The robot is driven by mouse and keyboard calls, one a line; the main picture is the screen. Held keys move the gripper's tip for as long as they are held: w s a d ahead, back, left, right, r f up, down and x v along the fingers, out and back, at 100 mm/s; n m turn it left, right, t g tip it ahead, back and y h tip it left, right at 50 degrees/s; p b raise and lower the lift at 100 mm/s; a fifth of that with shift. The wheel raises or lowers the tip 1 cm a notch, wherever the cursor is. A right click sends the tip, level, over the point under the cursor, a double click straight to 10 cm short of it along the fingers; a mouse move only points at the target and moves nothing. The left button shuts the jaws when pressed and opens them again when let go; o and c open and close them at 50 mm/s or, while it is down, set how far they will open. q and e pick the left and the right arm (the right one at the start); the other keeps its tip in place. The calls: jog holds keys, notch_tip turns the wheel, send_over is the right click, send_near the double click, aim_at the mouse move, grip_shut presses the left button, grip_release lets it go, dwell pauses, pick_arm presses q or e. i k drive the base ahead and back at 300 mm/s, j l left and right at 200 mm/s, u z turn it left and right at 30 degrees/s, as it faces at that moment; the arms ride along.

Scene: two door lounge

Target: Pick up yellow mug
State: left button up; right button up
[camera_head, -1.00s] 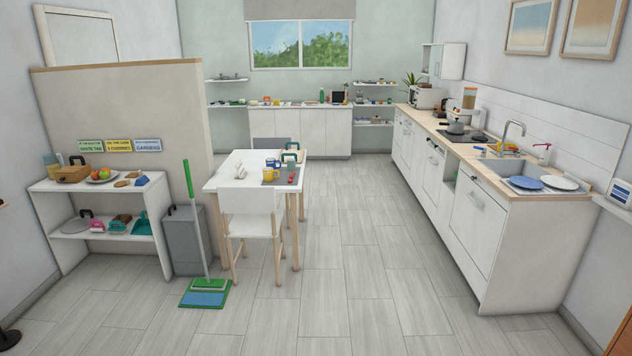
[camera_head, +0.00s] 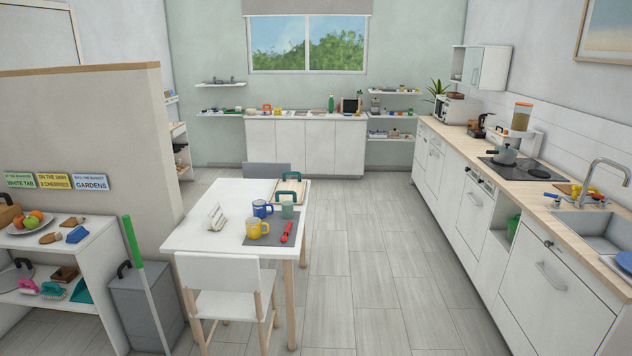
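The yellow mug (camera_head: 255,229) stands upright on a grey mat (camera_head: 262,241) on the white dining table (camera_head: 205,237). A blue mug (camera_head: 261,208) is just behind it, and a grey-green cup (camera_head: 287,211) stands to its right. A red utensil (camera_head: 286,232) lies on the mat to the right of the yellow mug. Neither of my grippers shows in the head view. The table is some way ahead of me, left of centre.
A white chair (camera_head: 228,290) stands at the table's near side. A green-handled mop (camera_head: 145,275) and a grey bin (camera_head: 141,300) are at left, by a shelf unit (camera_head: 95,250). The kitchen counter (camera_head: 545,215) runs along the right. The floor (camera_head: 365,265) between table and counter is clear.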

aim_at(254, 228)
jog(key=i+l+u, duration=0.15)
jog(key=i+u, duration=0.25)
jog(key=i, duration=0.3)
jog(key=i+l+u, duration=0.45)
jog(key=i, duration=0.2)
jog(key=i+l+u, duration=0.4)
jog(key=i+l, duration=0.15)
jog(key=i+l+u, duration=0.45)
jog(key=l+u, duration=0.2)
jog(key=i+l+u, duration=0.15)
jog(key=l+u, duration=0.15)
jog(key=i+l+u, duration=0.1)
jog(key=l+u, duration=0.55)
jog(key=l, duration=0.25)
